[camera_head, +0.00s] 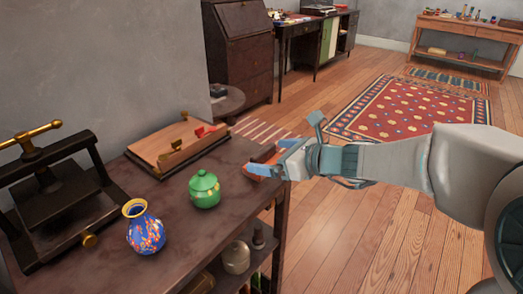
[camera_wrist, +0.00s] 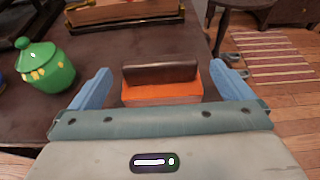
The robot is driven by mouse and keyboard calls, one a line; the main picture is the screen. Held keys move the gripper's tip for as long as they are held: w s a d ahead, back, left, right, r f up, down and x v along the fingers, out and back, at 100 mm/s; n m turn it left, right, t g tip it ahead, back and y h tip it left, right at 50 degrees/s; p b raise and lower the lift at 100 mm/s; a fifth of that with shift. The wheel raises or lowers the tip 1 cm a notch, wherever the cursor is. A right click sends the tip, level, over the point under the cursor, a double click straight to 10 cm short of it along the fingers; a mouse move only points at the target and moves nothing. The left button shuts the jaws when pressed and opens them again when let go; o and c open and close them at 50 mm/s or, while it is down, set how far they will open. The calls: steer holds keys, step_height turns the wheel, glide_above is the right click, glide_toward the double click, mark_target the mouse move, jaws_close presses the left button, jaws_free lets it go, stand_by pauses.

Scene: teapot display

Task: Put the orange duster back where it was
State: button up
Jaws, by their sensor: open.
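The orange duster shows in the wrist view (camera_wrist: 162,94) as an orange block with a dark brown top. It lies near the right edge of the dark cabinet top (camera_head: 165,215). In the head view the duster (camera_head: 262,166) is partly hidden behind my gripper. My gripper (camera_head: 268,163) is at the cabinet's right edge. In the wrist view its two blue fingers (camera_wrist: 163,88) are spread, one on each side of the duster, with gaps visible between them and it.
A green lidded pot (camera_head: 204,190) stands left of my gripper, and a blue patterned vase (camera_head: 144,228) stands farther left. A wooden board (camera_head: 178,146) lies behind them, and a dark press (camera_head: 55,190) stands at the left. Floor lies beyond the right edge.

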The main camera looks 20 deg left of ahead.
steer(key=p+v, duration=0.2)
steer(key=v, duration=0.5)
steer(key=s+d+f+n+g+h, duration=0.2)
steer(key=s+d+f+n+h, duration=0.4)
steer(key=d+n, duration=0.4)
steer(key=s+d+f+n+g+h, duration=0.2)
steer(key=s+d+f+n+h, duration=0.4)
steer(key=s+d+n, duration=0.3)
steer(key=d+n, duration=0.1)
steer(key=n, duration=0.2)
steer(key=shift+s+d+n+h, duration=0.3)
steer(key=shift+s+n+h, duration=0.05)
steer(key=shift+n+h, duration=0.05)
